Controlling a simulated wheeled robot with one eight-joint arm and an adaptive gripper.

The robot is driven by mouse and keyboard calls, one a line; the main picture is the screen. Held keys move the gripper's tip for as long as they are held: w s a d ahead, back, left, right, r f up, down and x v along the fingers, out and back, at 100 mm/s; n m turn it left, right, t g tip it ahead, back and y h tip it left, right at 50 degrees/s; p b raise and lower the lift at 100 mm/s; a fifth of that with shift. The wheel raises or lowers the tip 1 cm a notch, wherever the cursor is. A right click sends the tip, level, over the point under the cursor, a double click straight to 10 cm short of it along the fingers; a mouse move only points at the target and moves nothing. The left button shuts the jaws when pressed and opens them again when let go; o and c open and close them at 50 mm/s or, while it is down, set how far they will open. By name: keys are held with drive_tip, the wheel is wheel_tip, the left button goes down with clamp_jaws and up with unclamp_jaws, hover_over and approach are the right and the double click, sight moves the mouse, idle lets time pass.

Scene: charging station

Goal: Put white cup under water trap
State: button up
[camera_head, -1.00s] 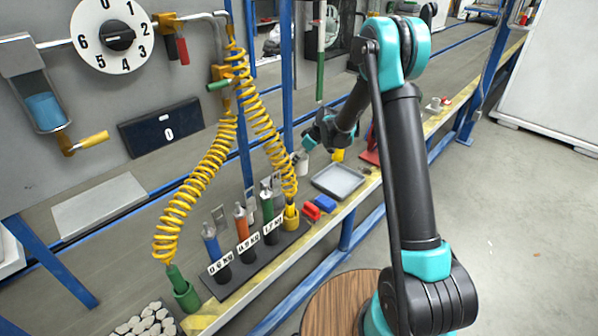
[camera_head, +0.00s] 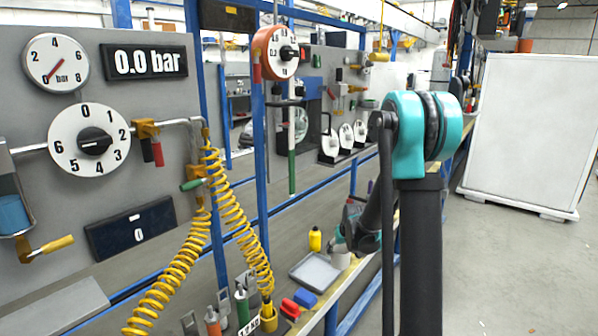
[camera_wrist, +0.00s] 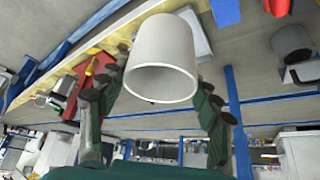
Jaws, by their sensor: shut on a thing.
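The white cup (camera_wrist: 162,45) fills the upper middle of the wrist view, with its open rim towards the camera. My gripper (camera_wrist: 163,80) is shut on it, one dark green finger on each side. In the head view, my gripper (camera_head: 340,243) is low at the bench, with the white cup (camera_head: 341,260) small and partly hidden by it. The water trap (camera_head: 14,215), a container of blue liquid with a yellow-handled tap, is at the far left on the grey panel. It is far from my gripper and cut by the picture edge.
A grey tray (camera_head: 315,271) and yellow bottle (camera_head: 315,239) are left of my gripper. Red and blue blocks (camera_head: 304,299) lie in front of the tray. Yellow coiled hoses (camera_head: 232,213) hang between the trap and my gripper. A white board (camera_head: 527,135) stands right.

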drive_tip(key=s+d+f+m, duration=0.1)
drive_tip(key=s+d+f, duration=0.2)
drive_tip(key=s+f, duration=0.3)
drive_tip(key=shift+s+d+f+m+h, duration=0.3)
drive_tip(key=shift+s+f+h, duration=0.1)
drive_tip(key=shift+s, duration=0.25)
